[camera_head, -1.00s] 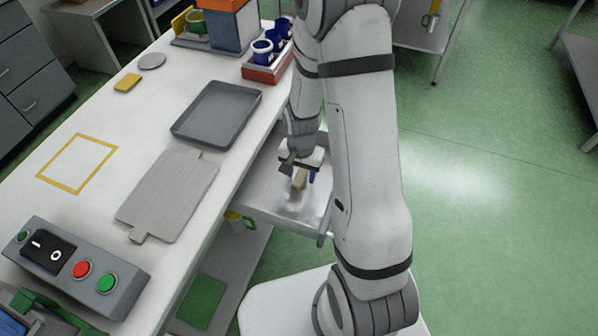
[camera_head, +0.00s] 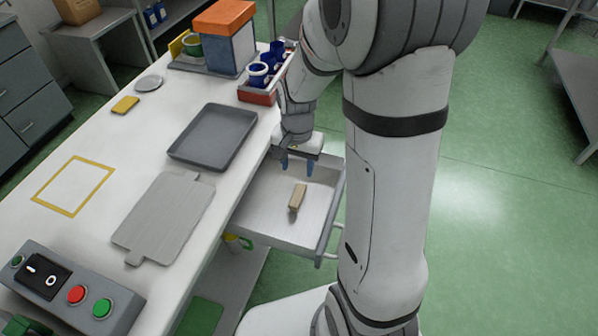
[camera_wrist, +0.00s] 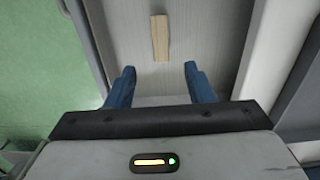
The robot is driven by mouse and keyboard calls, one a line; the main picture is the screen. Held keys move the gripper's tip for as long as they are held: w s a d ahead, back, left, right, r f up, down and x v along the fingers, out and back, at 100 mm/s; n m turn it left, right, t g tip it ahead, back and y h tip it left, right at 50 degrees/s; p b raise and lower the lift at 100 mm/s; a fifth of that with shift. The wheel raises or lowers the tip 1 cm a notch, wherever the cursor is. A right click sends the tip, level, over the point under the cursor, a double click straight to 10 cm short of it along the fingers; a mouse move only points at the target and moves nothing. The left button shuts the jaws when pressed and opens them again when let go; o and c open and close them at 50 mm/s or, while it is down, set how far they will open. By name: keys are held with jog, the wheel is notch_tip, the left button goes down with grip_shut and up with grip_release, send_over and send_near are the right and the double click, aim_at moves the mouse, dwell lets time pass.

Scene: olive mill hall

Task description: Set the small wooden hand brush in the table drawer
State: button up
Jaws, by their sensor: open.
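The small wooden hand brush (camera_head: 297,197) lies on the floor of the open table drawer (camera_head: 262,221), near its middle. In the wrist view the brush (camera_wrist: 160,38) shows as a light wooden block on the pale drawer floor, ahead of the fingertips. My gripper (camera_head: 297,169) is open and empty, with its blue fingers above the back part of the drawer, apart from the brush. In the wrist view the two blue fingers (camera_wrist: 159,82) are spread wide with nothing between them. The underside of the brush is hidden.
The white table (camera_head: 80,130) holds a dark grey tray (camera_head: 213,136), a grey board (camera_head: 165,213) and a button box (camera_head: 65,285). A red crate with blue cups (camera_head: 258,95) stands near my wrist. Green floor (camera_head: 500,200) is clear to the right.

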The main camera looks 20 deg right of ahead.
jog(key=s+r+n+t, duration=0.2)
jog(key=s+r+n, duration=0.5)
jog(key=s+r, duration=0.7)
jog(key=shift+a+t, duration=0.3)
jog(key=shift+t, duration=0.1)
jog(key=shift+s, duration=0.1)
